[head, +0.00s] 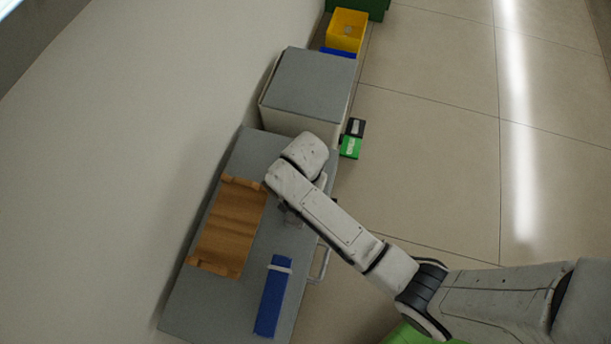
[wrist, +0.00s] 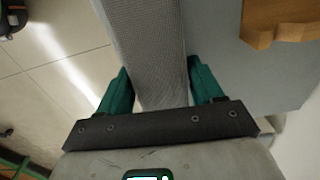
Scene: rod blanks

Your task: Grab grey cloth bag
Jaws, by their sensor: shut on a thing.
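The grey cloth bag (wrist: 148,45) shows in the wrist view as a long woven grey strip running up from between the green fingers of my gripper (wrist: 161,85). The fingers press on it from both sides, so my gripper is shut on it. The far end of the bag runs out of the top of the wrist view. In the head view my gripper is over the grey worktop (head: 215,308), mostly hidden by my own arm, and I cannot make out the bag clearly there.
A wooden tray (head: 230,228) lies on the worktop to the left, and also shows in the wrist view (wrist: 285,20). A blue object with a pale band (head: 270,305) lies nearer. Beyond are a grey-topped cabinet (head: 312,82), a yellow bin (head: 345,42) and a green box (head: 350,147). Floor at right is clear.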

